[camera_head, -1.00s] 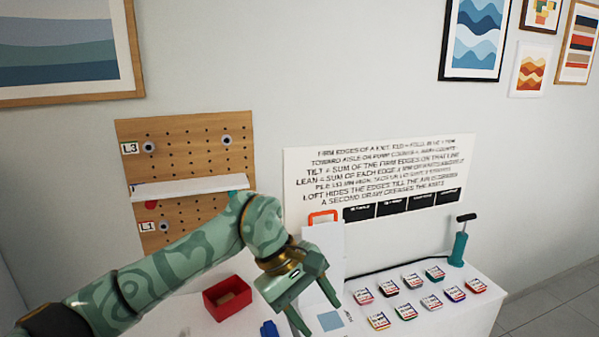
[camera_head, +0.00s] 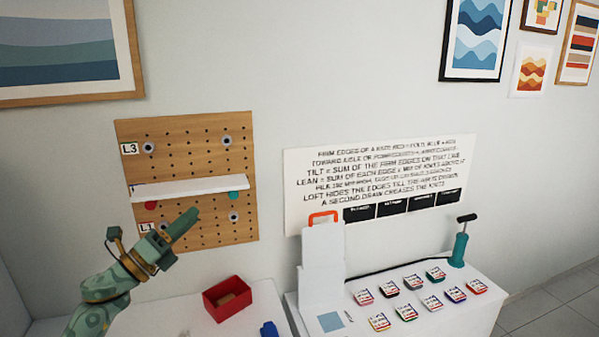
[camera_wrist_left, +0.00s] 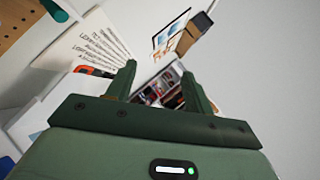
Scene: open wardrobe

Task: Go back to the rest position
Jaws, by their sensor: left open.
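My left gripper (camera_head: 188,220) is raised at the left of the head view, in front of the lower part of the pegboard (camera_head: 190,130). Its fingers point up and to the right. In the left wrist view the two fingers (camera_wrist_left: 158,72) stand apart with nothing between them, so it is open and empty. Its palm fills the lower part of that view. My right gripper is in neither view.
A white shelf (camera_head: 190,188) crosses the pegboard. A red bin (camera_head: 222,308) stands on the white surface below. To the right are a white stand (camera_head: 322,262), several small cards (camera_head: 412,282) and a green pump (camera_head: 459,250). A text sign (camera_head: 385,160) hangs above.

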